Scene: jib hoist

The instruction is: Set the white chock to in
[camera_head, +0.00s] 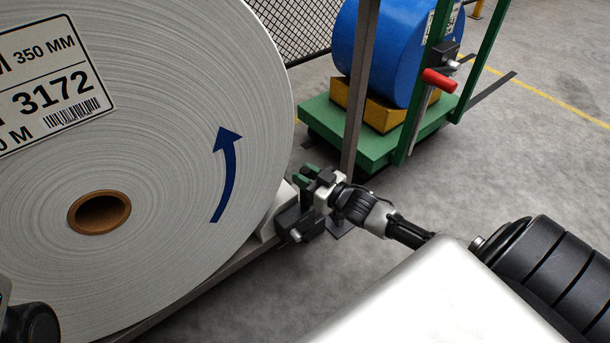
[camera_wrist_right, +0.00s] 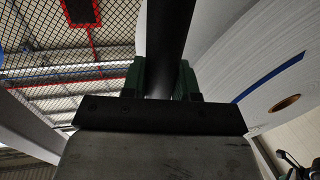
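The white chock (camera_head: 272,216) sits low at the right edge of the big paper roll (camera_head: 170,130), partly hidden by a dark block with a light knob (camera_head: 296,222). My right gripper (camera_head: 313,172) is just above and right of that block. Its two green fingers also show in the right wrist view (camera_wrist_right: 160,82), standing apart. A dark upright bar shows between or behind them; I see no clear grip on it. My left gripper is not in view; a dark rounded part shows at the lower left edge.
A grey post (camera_head: 360,90) stands behind my right gripper. Beyond it, a green cart (camera_head: 350,140) carries a blue roll (camera_head: 385,50) on a yellow cradle, with a red handle (camera_head: 438,80) on its frame. A mesh fence (camera_head: 300,25) stands behind.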

